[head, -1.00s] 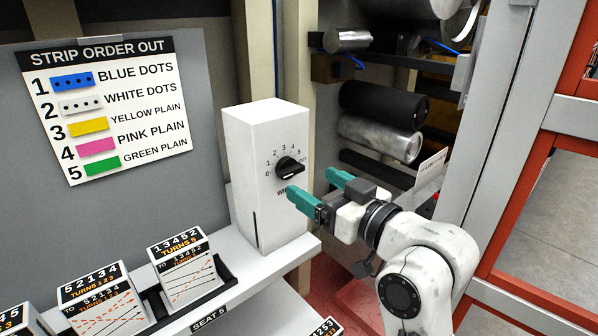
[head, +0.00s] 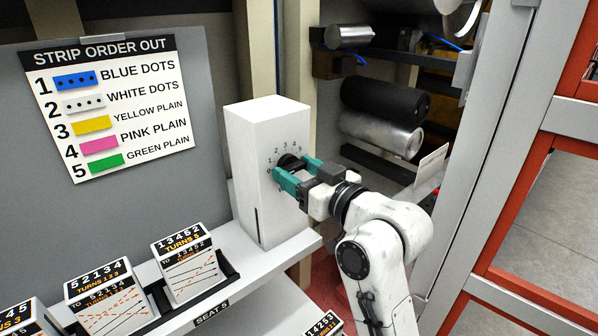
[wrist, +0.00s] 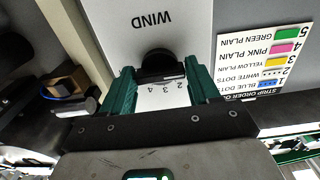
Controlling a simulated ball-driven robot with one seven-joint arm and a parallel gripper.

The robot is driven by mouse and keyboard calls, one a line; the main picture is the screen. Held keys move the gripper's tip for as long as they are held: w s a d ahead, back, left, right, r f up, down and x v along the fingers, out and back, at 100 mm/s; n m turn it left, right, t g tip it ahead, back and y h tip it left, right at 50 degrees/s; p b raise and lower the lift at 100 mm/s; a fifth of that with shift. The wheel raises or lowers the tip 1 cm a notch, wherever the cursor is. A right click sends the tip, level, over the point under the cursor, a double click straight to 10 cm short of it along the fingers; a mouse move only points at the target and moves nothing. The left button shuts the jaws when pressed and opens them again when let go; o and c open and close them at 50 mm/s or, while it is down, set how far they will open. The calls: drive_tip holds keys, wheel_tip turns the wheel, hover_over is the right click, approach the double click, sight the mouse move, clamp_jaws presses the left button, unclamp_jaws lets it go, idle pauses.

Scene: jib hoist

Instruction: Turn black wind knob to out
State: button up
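The black wind knob (head: 289,161) is on the front face of the white box (head: 262,190), which has a number dial around the knob. The fingers partly hide it in the head view, including its pointer. In the wrist view, which is upside down, the knob (wrist: 160,64) lies between the tips of my teal fingers, below the word WIND in the picture. My gripper (head: 299,172) is at the box face with a finger on either side of the knob. The fingers are apart, with a narrow gap beside the knob; I see no clear grip on it.
The box stands on a grey shelf (head: 232,300) with several numbered cards in front and left. A strip order sign (head: 108,105) hangs on the panel behind. Rollers (head: 385,104) are at the back right, and a red frame stands at the far right.

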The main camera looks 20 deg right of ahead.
drive_tip(key=c, duration=0.6)
